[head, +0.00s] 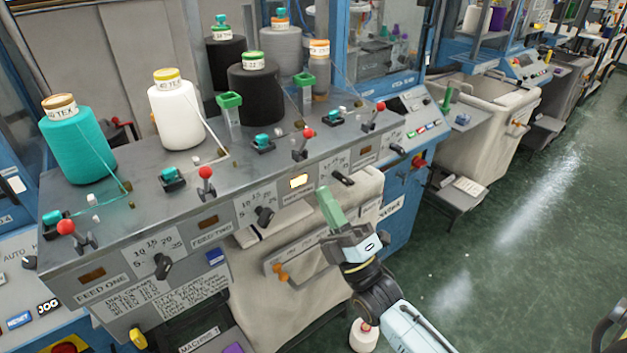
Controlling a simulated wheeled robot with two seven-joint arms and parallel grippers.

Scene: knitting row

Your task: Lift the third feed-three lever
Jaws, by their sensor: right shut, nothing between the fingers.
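The feed-three lever (303,144) is the third red-knobbed lever from the left on the grey machine top. It stands tilted, its red ball up and to the right. Below it on the front face is a lit yellow indicator (298,181). My right gripper (328,203) reaches in from the bottom right, with green fingers pointing up. It is shut and empty, in front of the panel, below and to the right of the lever and apart from it. My left gripper is out of view.
Similar levers stand at feed one (72,232), feed two (206,182) and far right (376,114). A black dial knob (342,178) sits just above my fingers. Yarn cones, including a teal one (78,145), stand behind. The green floor at right is open.

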